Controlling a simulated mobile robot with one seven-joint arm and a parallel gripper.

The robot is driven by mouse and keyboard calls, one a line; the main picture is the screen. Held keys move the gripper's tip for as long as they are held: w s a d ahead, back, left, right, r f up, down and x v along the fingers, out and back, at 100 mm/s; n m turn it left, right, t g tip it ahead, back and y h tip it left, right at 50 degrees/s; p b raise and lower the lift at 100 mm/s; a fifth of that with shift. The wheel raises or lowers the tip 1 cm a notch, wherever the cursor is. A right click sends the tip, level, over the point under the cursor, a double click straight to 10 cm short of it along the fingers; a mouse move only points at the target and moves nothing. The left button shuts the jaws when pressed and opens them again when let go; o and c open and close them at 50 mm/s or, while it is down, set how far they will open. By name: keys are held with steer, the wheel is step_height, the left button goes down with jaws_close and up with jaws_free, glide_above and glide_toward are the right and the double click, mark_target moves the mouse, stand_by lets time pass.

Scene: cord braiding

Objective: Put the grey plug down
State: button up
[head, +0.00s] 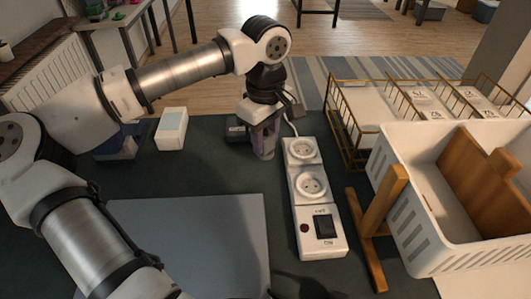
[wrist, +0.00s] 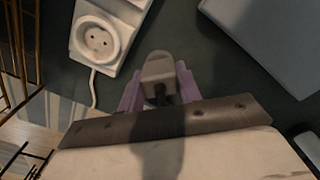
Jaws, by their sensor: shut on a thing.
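My gripper (head: 263,136) has purple fingers and points down over the dark table, just left of the far end of a white power strip (head: 328,243). In the wrist view, my gripper (wrist: 158,88) is shut on the grey plug (wrist: 158,68), which sits between the fingers. In the head view the plug's lower end (head: 266,154) shows under the fingers, close to the tabletop; I cannot tell whether it touches. The strip's two round sockets (head: 313,184) look empty, and one socket (wrist: 98,40) also shows in the wrist view.
A grey mat (head: 190,235) lies at the front left. A wooden stand (head: 382,205), a wire rack (head: 345,125) and a white basket (head: 440,258) crowd the right.

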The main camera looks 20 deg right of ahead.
mark_target(265, 154)
steer(key=shift+f, duration=2.6)
steer(key=shift+f, duration=0.1)
steer(key=shift+f, duration=0.15)
steer(key=o, duration=1.2)
step_height(265, 154, up, 12)
steer(key=shift+r, duration=0.25)
